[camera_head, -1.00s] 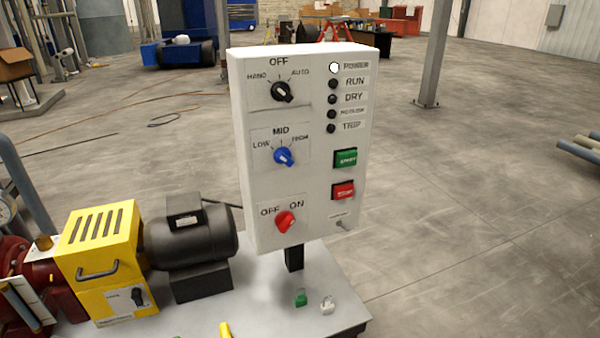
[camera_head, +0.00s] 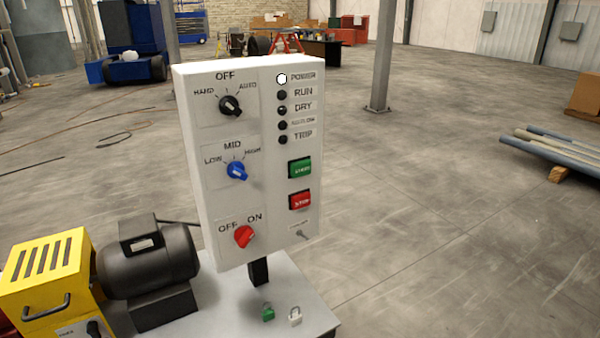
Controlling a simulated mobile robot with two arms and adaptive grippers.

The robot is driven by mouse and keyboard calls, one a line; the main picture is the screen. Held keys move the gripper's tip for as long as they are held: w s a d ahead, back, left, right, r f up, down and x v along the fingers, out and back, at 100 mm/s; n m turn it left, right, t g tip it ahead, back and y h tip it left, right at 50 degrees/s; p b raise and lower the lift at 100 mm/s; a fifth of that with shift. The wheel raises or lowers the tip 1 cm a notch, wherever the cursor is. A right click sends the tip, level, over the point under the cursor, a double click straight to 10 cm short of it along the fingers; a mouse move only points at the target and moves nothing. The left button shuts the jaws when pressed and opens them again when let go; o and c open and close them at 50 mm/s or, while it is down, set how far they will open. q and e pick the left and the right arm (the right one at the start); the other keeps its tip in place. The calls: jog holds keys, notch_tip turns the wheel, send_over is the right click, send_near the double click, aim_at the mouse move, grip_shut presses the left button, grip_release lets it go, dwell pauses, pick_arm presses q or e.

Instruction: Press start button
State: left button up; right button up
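The white control panel (camera_head: 213,250) stands upright on a post near the middle of the head view. The green start button (camera_head: 299,168) is on its right side, above the red stop button (camera_head: 299,200). Nothing covers either button. The power lamp (camera_head: 282,79) at the top is white; the run lamp (camera_head: 282,95) below it is dark. On the left side are a black selector knob (camera_head: 231,106), a blue knob (camera_head: 237,171) and a red knob (camera_head: 244,236). Neither of my grippers is in view.
A dark motor (camera_head: 150,262) and a yellow guard box (camera_head: 45,275) stand left of the panel on a grey base. A green padlock (camera_head: 267,312) and a white padlock (camera_head: 295,316) lie below the panel. Pipes (camera_head: 562,152) lie at far right.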

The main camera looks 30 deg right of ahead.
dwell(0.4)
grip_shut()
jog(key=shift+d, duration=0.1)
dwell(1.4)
